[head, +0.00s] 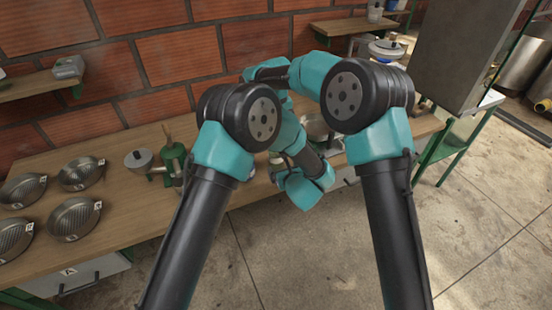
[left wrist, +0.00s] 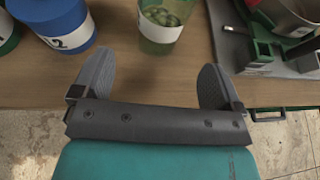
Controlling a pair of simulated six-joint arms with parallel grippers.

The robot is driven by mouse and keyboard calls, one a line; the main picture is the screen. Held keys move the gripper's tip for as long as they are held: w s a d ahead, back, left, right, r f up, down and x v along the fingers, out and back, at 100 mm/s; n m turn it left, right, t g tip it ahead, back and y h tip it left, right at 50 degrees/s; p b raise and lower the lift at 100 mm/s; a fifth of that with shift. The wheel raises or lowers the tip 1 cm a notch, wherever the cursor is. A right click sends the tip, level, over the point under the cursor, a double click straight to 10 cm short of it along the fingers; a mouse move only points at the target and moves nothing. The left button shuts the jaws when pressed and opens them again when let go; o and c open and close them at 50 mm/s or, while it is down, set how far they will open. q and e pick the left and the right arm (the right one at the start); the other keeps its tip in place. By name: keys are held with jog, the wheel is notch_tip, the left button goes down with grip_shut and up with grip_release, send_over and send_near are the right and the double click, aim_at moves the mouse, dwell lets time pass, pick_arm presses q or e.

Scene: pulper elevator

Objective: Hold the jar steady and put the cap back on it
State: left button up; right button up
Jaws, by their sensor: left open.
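A clear jar (left wrist: 160,30) with green pieces inside and a white label stands on the wooden bench in the left wrist view. Its top is cut off by the frame edge, so its mouth cannot be seen. My left gripper (left wrist: 157,62) is open and empty, its two grey fingers spread on the near side of the jar, apart from it. In the head view my arms hide the jar and most of the gripper area. I cannot make out the cap in either view. My right gripper is hidden behind the arms.
A blue labelled container (left wrist: 60,28) stands left of the jar. A green and black device (left wrist: 264,42) beside a metal bowl (left wrist: 295,14) is on the right. In the head view, several round pans (head: 75,218) and a green hand-cranked machine (head: 174,160) occupy the left bench.

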aim_at(276, 155)
pick_arm(q)
jog(key=x, duration=0.8)
jog(key=shift+w+f, duration=0.1)
jog(key=shift+w, duration=0.05)
grip_shut()
pick_arm(e)
jog(key=shift+f, duration=4)
jog(key=c, duration=0.9)
jog(key=m, duration=0.4)
jog(key=shift+c, duration=0.2)
jog(key=m, duration=0.5)
jog(key=shift+m, duration=0.3)
